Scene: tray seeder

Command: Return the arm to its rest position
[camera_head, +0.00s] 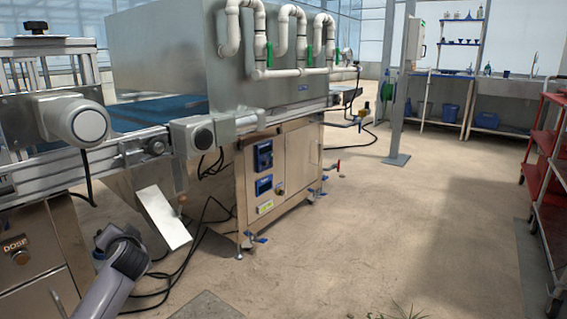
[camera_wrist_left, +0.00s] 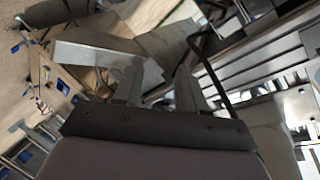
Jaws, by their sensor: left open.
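A grey link of my left arm (camera_head: 120,265) comes in at the lower left of the head view, in front of the seeder line. The left gripper cannot be made out in the head view. In the left wrist view, the left gripper (camera_wrist_left: 158,80) shows two grey fingers spread apart with nothing between them. The view beyond them is tilted, with metal machine frames and rails close by. My right arm and right gripper are not in view.
The seeder line with its conveyor (camera_head: 160,112) and steel cabinet (camera_head: 283,175) fills the left. A tilted metal plate (camera_head: 163,218) and loose black cables lie near my arm. A red cart (camera_head: 545,150) stands at right. The floor (camera_head: 370,230) between is open.

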